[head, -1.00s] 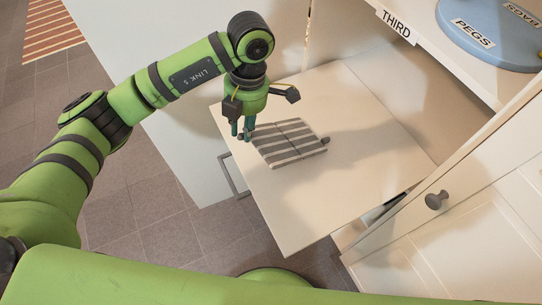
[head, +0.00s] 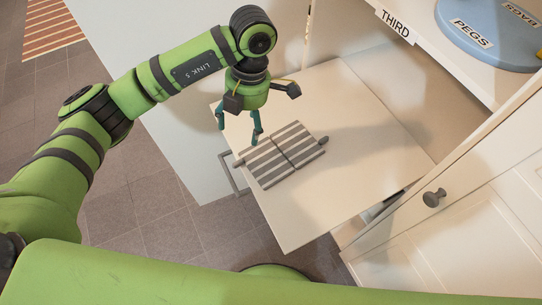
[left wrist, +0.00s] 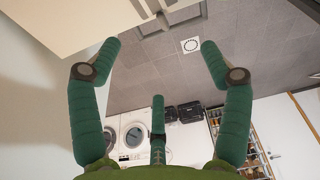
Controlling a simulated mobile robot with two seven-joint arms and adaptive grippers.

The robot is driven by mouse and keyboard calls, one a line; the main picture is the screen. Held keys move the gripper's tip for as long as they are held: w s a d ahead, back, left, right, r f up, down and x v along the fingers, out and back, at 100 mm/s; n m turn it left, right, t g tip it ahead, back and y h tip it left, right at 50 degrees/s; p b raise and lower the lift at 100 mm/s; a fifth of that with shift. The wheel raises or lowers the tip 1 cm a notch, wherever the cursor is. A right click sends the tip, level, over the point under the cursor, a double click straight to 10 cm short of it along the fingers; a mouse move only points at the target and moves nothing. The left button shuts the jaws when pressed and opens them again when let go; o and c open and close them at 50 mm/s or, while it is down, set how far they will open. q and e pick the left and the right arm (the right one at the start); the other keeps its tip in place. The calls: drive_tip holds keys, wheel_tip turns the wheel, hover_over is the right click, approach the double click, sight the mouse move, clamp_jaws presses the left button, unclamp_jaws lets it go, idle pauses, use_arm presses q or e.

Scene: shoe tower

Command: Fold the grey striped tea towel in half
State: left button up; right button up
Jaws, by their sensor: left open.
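The grey striped tea towel (head: 283,155) lies flat on the pull-out white board in the head view. A crease line crosses its middle between two striped halves. A small grey knob-like piece sits at its left end and another at its right end. My left gripper (head: 238,134) is open and empty above the towel's left end, its teal fingers spread. I cannot tell whether a fingertip touches the towel. The left wrist view shows the spread fingers (left wrist: 160,58) with nothing between them, and no towel. My right gripper is in neither view.
The white board (head: 375,165) has bare room right of and in front of the towel. A white cabinet with a grey knob (head: 435,198) stands at the right. A shelf labelled THIRD above carries a blue round board (head: 490,35). Tiled floor lies left.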

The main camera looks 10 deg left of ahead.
use_arm(q)
wheel_tip(320, 180, up, 6)
drive_tip(key=p, duration=0.3)
drive_tip(key=shift+r+p, duration=0.2)
drive_tip(key=shift+p, duration=0.2)
idle(1.2)
